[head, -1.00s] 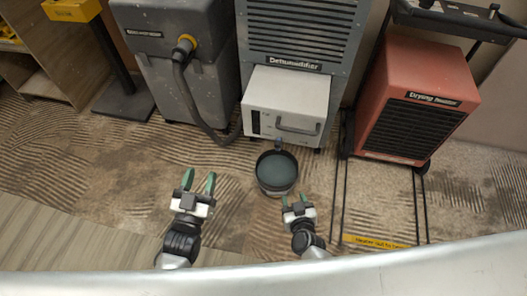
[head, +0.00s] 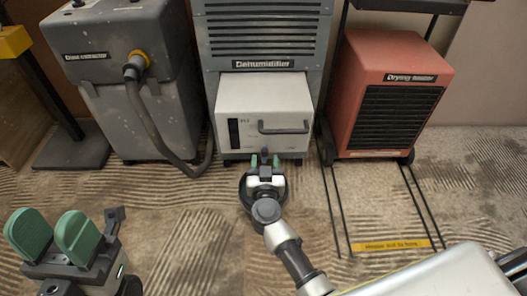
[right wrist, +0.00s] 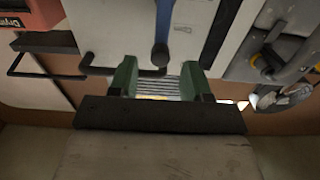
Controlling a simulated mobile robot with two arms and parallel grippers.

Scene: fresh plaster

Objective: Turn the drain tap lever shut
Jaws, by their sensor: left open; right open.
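The dehumidifier (head: 262,30) stands at the back with a white tank box (head: 235,100) at its base. In the right wrist view a blue lever (right wrist: 164,22) with a dark rounded end (right wrist: 160,54) hangs over the white surface. My right gripper (head: 265,160) is open at the box's lower front edge. In the wrist view its green fingers (right wrist: 160,76) lie either side of the lever's line, with the lever's end just beyond or between the tips; contact cannot be told. My left gripper (head: 50,228) is open and empty at the lower left.
A dark round bucket (head: 244,190) stands on the floor, mostly hidden under my right gripper. A grey extractor (head: 120,95) with a hose (head: 152,125) is at left. A red drying heater (head: 390,50) on a thin-legged cart is at right. Patterned floor between is clear.

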